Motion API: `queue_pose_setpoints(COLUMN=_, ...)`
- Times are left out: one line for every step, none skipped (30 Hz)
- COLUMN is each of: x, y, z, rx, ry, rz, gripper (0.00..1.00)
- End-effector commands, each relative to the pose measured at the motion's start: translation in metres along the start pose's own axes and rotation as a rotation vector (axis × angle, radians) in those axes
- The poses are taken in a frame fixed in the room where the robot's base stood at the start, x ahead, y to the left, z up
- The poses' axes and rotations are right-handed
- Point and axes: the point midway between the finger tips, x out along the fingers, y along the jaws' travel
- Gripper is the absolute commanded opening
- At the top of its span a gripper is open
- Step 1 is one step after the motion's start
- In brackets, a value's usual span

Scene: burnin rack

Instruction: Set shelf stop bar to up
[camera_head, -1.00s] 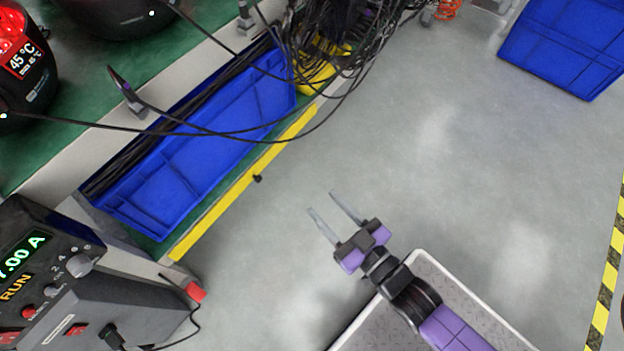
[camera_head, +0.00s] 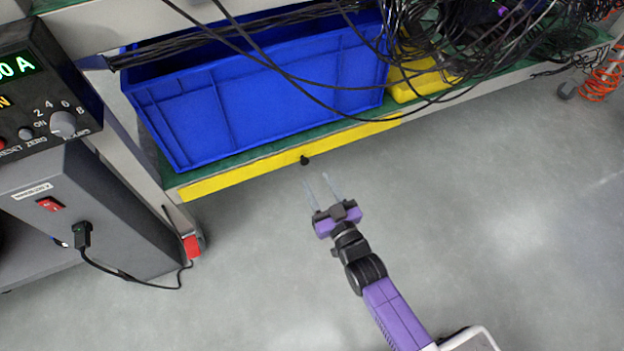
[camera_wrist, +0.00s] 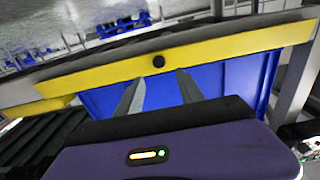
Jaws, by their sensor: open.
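The shelf stop bar is a long yellow bar (camera_head: 245,174) along the front edge of the low shelf. It has a small black knob (camera_head: 305,160) near its middle. In the wrist view the yellow bar (camera_wrist: 215,47) crosses the upper picture, with the black knob (camera_wrist: 158,61) just beyond my fingertips. My gripper (camera_head: 328,178) is open and empty, its two fingers pointing at the bar a little short of the knob. In the wrist view my gripper (camera_wrist: 160,78) has the knob roughly between and ahead of its fingers.
A blue bin (camera_head: 265,95) stands on the shelf behind the bar, with a yellow bin (camera_head: 425,82) to its right. Black cables hang in front of both. A grey instrument (camera_head: 90,210) with a red switch stands at the left. The floor (camera_head: 490,210) in front is clear.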

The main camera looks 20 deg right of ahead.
Motion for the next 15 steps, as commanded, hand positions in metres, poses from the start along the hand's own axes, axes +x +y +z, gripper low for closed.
queue_pose_setpoints(x=-0.002, y=0.001, z=0.006, rx=0.001, ry=-0.015, rz=0.002, gripper=0.45)
queue_pose_setpoints(x=-0.001, y=0.001, z=0.009, rx=0.001, ry=-0.019, rz=0.002, gripper=0.45)
queue_pose_setpoints(x=0.001, y=0.001, z=0.010, rx=0.001, ry=-0.021, rz=0.003, gripper=0.45)
queue_pose_setpoints(x=0.004, y=0.001, z=0.010, rx=0.000, ry=-0.019, rz=0.003, gripper=0.45)
queue_pose_setpoints(x=0.006, y=0.001, z=0.010, rx=-0.002, ry=-0.019, rz=0.003, gripper=0.45)
queue_pose_setpoints(x=0.011, y=0.001, z=0.011, rx=-0.002, ry=-0.019, rz=0.003, gripper=0.45)
queue_pose_setpoints(x=0.016, y=0.001, z=0.011, rx=-0.002, ry=-0.019, rz=0.003, gripper=0.45)
queue_pose_setpoints(x=0.020, y=0.001, z=0.011, rx=-0.002, ry=-0.018, rz=0.003, gripper=0.45)
queue_pose_setpoints(x=0.027, y=0.001, z=0.012, rx=-0.002, ry=-0.018, rz=0.003, gripper=0.45)
queue_pose_setpoints(x=0.032, y=0.001, z=0.013, rx=-0.002, ry=-0.019, rz=0.003, gripper=0.45)
queue_pose_setpoints(x=0.036, y=0.001, z=0.013, rx=-0.002, ry=-0.019, rz=0.003, gripper=0.45)
queue_pose_setpoints(x=0.042, y=0.001, z=0.013, rx=-0.002, ry=-0.019, rz=0.003, gripper=0.45)
queue_pose_setpoints(x=0.047, y=0.001, z=0.012, rx=-0.002, ry=-0.018, rz=0.003, gripper=0.45)
queue_pose_setpoints(x=0.051, y=0.001, z=0.012, rx=-0.002, ry=-0.018, rz=0.003, gripper=0.45)
queue_pose_setpoints(x=0.056, y=0.001, z=0.013, rx=-0.002, ry=-0.020, rz=0.003, gripper=0.45)
